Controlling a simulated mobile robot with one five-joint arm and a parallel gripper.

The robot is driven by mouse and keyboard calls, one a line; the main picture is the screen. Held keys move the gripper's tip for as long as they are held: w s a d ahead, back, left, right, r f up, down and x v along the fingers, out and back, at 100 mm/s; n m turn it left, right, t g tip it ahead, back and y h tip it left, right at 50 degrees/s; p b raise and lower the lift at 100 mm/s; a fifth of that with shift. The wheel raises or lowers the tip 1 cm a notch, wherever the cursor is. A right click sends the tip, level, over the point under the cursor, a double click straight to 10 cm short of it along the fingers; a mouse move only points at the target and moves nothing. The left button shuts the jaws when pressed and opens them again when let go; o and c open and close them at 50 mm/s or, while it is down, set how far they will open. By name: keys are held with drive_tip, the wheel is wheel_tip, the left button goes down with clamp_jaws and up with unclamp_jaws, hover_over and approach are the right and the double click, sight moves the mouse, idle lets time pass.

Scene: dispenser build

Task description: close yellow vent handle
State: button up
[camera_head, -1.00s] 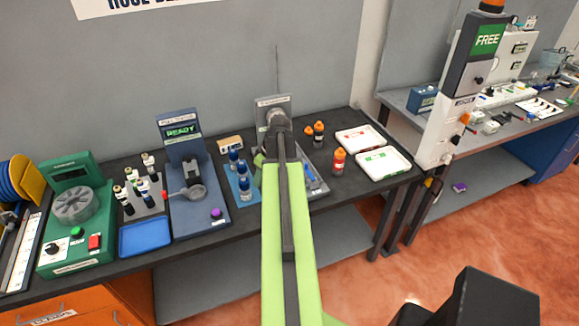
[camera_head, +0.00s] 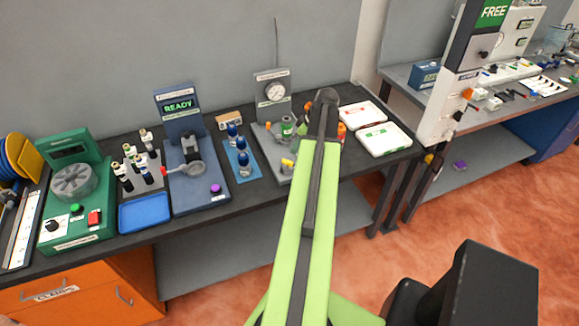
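A grey station with a round pressure gauge (camera_head: 275,91) stands on the dark bench behind and left of my arm. A small yellow part (camera_head: 287,164), probably the vent handle, shows at the front of its base; it is too small to tell whether it is open or closed. A grey-green cylinder (camera_head: 287,126) stands on the same base, with a small orange part (camera_head: 267,125) beside it. My lime-green arm reaches over the bench just right of the station. My gripper is hidden behind the arm's far end.
Orange-capped bottles behind my arm are partly hidden. Two white trays (camera_head: 384,139) lie to the right. Left of the station are a blue mat with blue-capped bottles (camera_head: 242,170) and the blue READY device (camera_head: 187,205). A pillar (camera_head: 447,110) stands beyond the bench's right end.

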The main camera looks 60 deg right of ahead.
sight(288, 161)
drive_tip(key=b+x, duration=0.8)
drive_tip(key=x, duration=0.2)
drive_tip(key=shift+f, duration=0.25)
drive_tip(key=shift+r, duration=0.1)
clamp_jaws()
